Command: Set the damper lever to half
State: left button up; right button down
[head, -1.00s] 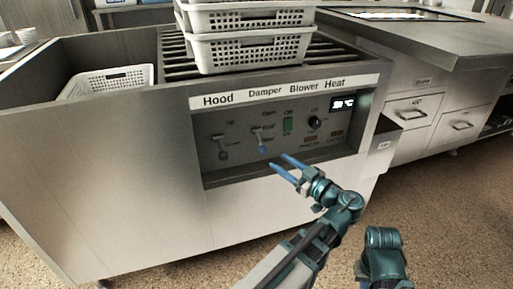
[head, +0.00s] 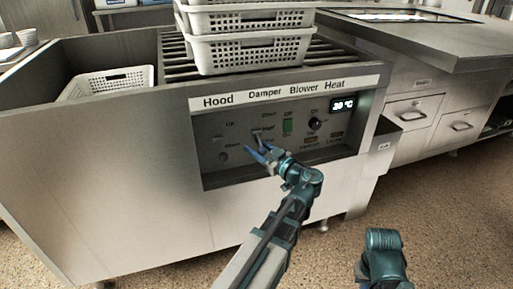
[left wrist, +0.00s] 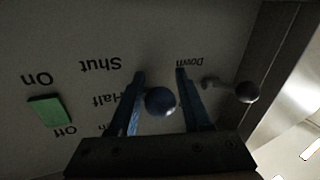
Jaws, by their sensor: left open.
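The fingers are apart, one on each side of the knob, with a gap visible at least on the right. The picture is upside down, with the "Half" and "Shut" labels to the left of the knob. In the head view my left gripper (head: 262,150) is at the Damper column of the panel (head: 335,148) and covers the lever's knob. I cannot tell exactly which mark the lever points to. My right gripper is out of view.
The hood lever (left wrist: 246,92) is close beside my fingers. The green blower switch (head: 288,126) and the heat knob (head: 315,124) lie to the right on the panel. Stacked white baskets (head: 248,52) stand above the panel, and another basket (head: 110,82) lies at the left.

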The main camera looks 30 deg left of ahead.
pick_arm(q)
grip_shut()
dwell(1.4)
